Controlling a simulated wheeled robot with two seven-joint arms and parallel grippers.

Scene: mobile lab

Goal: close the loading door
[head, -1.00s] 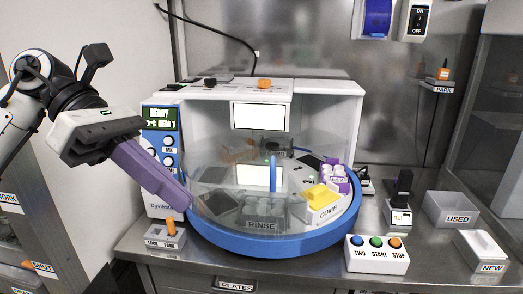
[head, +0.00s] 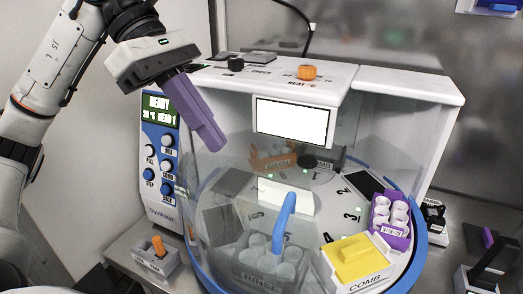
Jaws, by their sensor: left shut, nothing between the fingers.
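The loading door (head: 225,235) is a clear curved panel at the front of the white machine, with an upright blue handle (head: 286,222). The panel stands before the left and middle of the round deck; its exact edges are hard to see. The deck's right part looks uncovered. My left gripper (head: 212,143), with long purple fingers, is shut and empty. It is up at the machine's left front, above and left of the blue handle and apart from it. I cannot tell whether it touches the clear panel. My right gripper is not in view.
A yellow comb box (head: 356,257), a purple rack (head: 388,222) and a clear rinse rack (head: 265,268) sit on the deck inside its blue rim (head: 414,250). The control panel (head: 160,150) is at left. A lock/park box (head: 157,255) with an orange lever stands below it.

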